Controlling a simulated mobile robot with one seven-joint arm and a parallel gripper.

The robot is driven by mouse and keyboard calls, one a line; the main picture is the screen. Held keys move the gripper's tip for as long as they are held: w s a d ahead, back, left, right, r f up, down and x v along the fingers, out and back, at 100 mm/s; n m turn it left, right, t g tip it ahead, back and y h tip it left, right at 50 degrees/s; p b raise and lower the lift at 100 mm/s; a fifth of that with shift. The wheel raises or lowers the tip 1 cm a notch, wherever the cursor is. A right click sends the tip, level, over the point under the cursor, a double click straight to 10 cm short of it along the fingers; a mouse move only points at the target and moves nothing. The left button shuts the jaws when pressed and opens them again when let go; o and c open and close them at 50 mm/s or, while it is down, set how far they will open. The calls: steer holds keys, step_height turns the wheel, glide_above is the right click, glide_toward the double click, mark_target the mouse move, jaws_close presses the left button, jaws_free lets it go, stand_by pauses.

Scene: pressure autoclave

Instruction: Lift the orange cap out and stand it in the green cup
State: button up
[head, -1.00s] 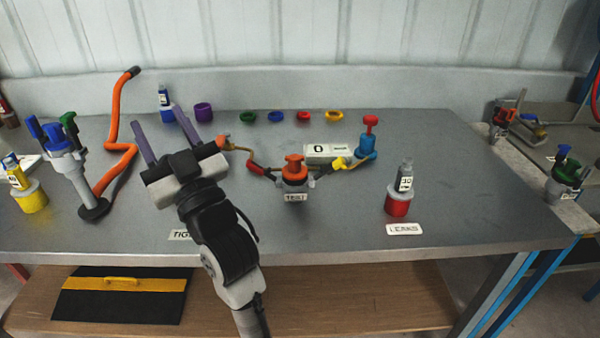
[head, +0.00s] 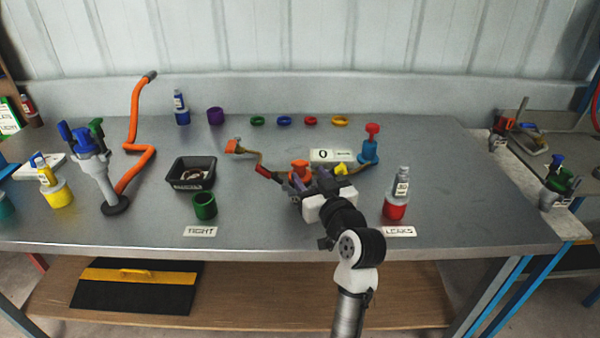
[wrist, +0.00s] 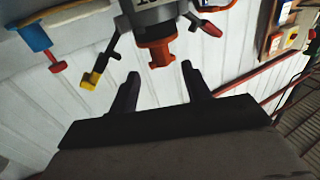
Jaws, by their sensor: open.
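The orange cap (head: 299,168) sits in the top of a small grey fixture near the middle of the bench. In the wrist view the cap (wrist: 157,52) shows just beyond the gap between my fingertips, and no contact is visible. My gripper (head: 311,182) is open and empty, in front of the fixture and partly hiding it. Its two dark fingers show spread apart in the wrist view (wrist: 160,70). The green cup (head: 204,205) stands on the bench to the left, in front of a black tray, with its opening up.
Jointed arms reach out from the fixture, one to an orange end (head: 236,146), one with a yellow part (head: 346,169). A grey bottle in a red cup (head: 397,200) is close right. The black tray (head: 194,172) adjoins the green cup.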

mark_target(302, 167)
steer(key=p+x, duration=0.2)
steer(key=x, duration=0.3)
steer(key=shift+w+a, duration=0.3)
steer(key=shift+w+f, duration=0.15)
steer(key=shift+w, duration=0.05)
jaws_close()
